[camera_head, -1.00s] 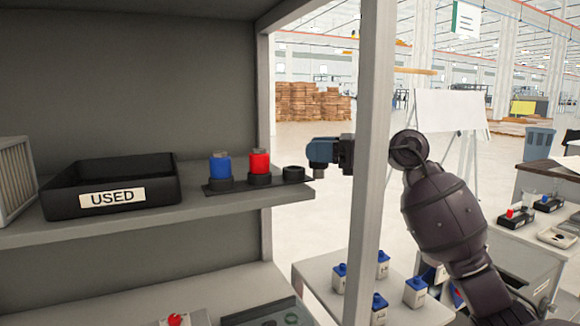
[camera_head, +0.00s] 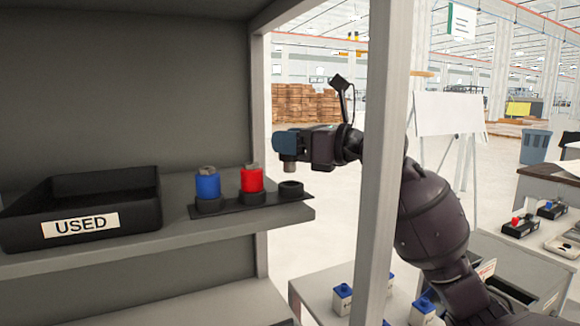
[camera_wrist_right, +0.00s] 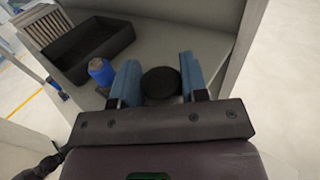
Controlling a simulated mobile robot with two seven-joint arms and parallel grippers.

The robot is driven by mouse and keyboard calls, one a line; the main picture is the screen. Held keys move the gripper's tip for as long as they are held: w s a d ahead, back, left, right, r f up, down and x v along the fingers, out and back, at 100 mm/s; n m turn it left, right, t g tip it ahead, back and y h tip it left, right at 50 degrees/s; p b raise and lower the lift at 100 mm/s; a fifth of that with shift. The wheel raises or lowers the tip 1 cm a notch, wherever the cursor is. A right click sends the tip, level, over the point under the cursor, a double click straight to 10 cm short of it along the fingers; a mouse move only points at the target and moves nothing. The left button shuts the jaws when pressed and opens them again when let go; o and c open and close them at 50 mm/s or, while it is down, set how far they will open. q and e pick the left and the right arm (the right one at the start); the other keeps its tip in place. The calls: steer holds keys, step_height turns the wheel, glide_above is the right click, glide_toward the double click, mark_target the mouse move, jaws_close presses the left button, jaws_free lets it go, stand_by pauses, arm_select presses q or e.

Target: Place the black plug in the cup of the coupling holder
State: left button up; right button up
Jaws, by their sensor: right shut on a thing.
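The coupling holder (camera_head: 225,208) is a dark strip at the shelf's right end. It carries a blue coupling (camera_head: 207,187), a red coupling (camera_head: 251,179) and an empty black cup (camera_head: 291,191) at its right end. My right gripper (camera_head: 288,143) is shut on the black plug and holds it upright. The plug's grey lower end (camera_head: 290,167) shows just above the empty cup in the head view, apart from it. In the right wrist view the plug's round black top (camera_wrist_right: 160,82) sits between the blue fingers. My left gripper is not in view.
A black bin marked USED (camera_head: 80,226) stands left on the shelf (camera_head: 180,231). A pale upright post (camera_head: 384,160) crosses in front of my right arm. Blue-capped containers (camera_head: 342,299) stand on a lower table at right.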

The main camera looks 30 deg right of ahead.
mark_target(290, 163)
steer(key=shift+f, duration=2.05)
steer(key=shift+f, duration=0.2)
steer(key=o, duration=0.9)
steer(key=shift+r, duration=0.15)
steer(key=shift+d, duration=0.1)
steer(key=b+v, duration=0.1)
steer(key=v, duration=1.1)
